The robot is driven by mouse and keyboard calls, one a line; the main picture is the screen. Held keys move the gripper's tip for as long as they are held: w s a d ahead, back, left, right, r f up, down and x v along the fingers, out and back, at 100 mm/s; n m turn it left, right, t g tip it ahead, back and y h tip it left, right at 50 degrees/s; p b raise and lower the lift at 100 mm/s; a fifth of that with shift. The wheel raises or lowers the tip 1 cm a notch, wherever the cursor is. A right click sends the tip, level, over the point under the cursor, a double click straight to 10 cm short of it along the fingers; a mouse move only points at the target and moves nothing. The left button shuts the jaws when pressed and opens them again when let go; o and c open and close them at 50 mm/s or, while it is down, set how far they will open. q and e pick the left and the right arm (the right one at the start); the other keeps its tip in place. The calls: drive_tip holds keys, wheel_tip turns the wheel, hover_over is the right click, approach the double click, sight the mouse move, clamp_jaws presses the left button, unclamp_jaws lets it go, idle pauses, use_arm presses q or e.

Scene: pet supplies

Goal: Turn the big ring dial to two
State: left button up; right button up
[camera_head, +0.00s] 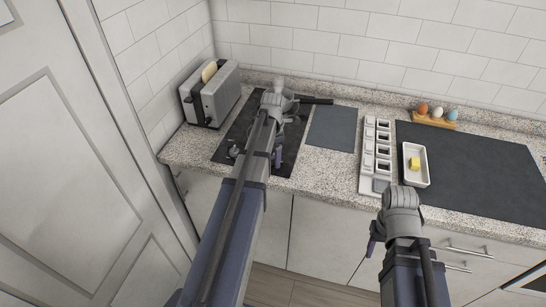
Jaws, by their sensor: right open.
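I cannot make out a big ring dial with numbers for certain. A small round knob (235,151) sits on the dark panel (239,127) set in the counter at the left. My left arm reaches over this panel and hides much of it. My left gripper (280,158) is above the panel's right part, right of the knob; its fingers are too small and covered to read. My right gripper (372,243) is open in front of the counter's front edge, partly hidden by its own wrist, and seems to hold nothing.
A toaster (216,101) with bread (209,72) stands at the back left. A blue-grey mat (333,128), a white block of switches (368,152), a white dish (413,179) with a yellow piece (415,164), and an egg holder (434,121) stand rightward. The large dark mat (480,166) is mostly clear.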

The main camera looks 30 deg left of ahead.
use_arm(q)
clamp_jaws()
idle(0.3)
